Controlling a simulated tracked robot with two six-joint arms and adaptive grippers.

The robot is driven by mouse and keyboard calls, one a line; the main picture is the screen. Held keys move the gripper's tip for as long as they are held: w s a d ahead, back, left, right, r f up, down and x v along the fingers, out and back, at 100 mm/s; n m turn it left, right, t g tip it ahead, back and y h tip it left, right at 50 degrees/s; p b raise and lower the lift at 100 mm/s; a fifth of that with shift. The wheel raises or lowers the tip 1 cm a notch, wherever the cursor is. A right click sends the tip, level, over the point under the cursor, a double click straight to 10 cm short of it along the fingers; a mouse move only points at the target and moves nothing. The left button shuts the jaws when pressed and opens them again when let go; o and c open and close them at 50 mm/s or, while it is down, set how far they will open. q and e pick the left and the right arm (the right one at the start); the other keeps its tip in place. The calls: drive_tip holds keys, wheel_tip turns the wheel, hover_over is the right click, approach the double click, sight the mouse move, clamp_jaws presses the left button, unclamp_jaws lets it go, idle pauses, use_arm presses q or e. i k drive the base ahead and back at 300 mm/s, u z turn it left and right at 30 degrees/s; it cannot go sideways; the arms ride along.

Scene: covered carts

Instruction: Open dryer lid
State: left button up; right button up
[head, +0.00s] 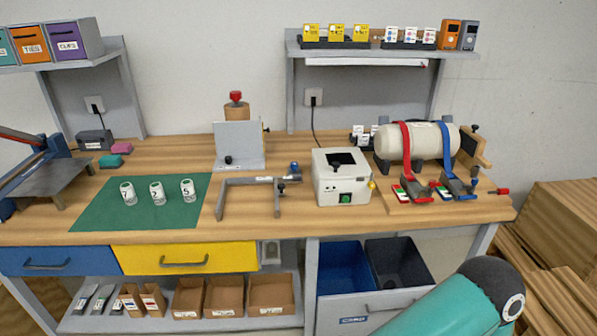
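The dryer appears to be the white box (344,190) on the right half of the wooden bench. It has a green button on its front and a yellow knob at its right edge. Its pale lid (327,161) lies on top, with a dark square patch, and looks shut. No gripper shows in the head view. Only a teal link of my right arm rises at the lower right, well in front of the bench and apart from the dryer.
A metal clamp frame (250,185) stands left of the dryer. A cream cylinder (417,143) with red and blue straps stands to its right. A green mat (140,212) holds three numbered jars. Shelves hang above. A blue bin (345,262) sits below. The bench front before the dryer is clear.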

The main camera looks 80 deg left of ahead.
sight(347, 162)
drive_tip(key=u, duration=0.9)
drive_tip(key=k, duration=0.1)
drive_tip(key=z, duration=0.35)
drive_tip(key=i, duration=0.2)
drive_tip(key=u, duration=2.4)
drive_tip(key=k, duration=1)
drive_tip(key=u, duration=0.95)
drive_tip(key=i, duration=0.7)
drive_tip(key=z, duration=0.4)
